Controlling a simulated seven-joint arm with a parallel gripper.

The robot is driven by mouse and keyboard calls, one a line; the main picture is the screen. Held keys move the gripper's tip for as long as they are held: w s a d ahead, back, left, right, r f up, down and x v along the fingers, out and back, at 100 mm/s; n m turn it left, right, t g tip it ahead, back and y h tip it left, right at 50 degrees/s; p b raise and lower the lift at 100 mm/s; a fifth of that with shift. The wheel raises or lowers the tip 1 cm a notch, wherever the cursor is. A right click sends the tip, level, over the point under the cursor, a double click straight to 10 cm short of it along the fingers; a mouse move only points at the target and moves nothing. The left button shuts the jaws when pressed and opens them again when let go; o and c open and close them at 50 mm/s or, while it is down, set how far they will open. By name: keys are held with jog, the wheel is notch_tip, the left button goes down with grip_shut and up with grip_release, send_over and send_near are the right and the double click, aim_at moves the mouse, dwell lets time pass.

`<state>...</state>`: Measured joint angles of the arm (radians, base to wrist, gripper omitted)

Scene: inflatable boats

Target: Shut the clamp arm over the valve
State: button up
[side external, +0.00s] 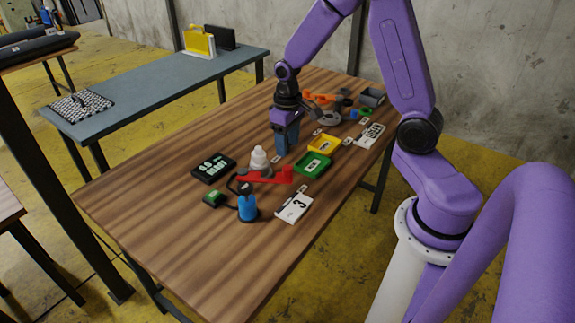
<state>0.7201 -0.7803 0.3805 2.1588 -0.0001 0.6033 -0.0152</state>
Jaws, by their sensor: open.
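A white and grey valve-like piece (258,160) stands upright near the middle of the table. A red arm-shaped part (268,177) lies low at its front and reaches to the right; it looks like the clamp arm, but the picture is too small to be sure. An orange part (318,98) lies further back, beyond my gripper. My gripper (284,152) points down over the table, to the right of and behind the white piece and apart from it. It is open, and I see nothing held in it. The gap between its fingers is hard to make out.
A blue bottle-like item (247,206) and a black display (214,167) stand near the white piece. A green tray (313,164), a yellow tray (324,144) and a white number card (294,207) lie to the right. The table's (170,220) front left is clear.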

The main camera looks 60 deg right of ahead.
aim_at(287, 167)
notch_tip(287, 167, down, 8)
jog(key=shift+f, duration=0.15)
dwell(0.3)
grip_shut()
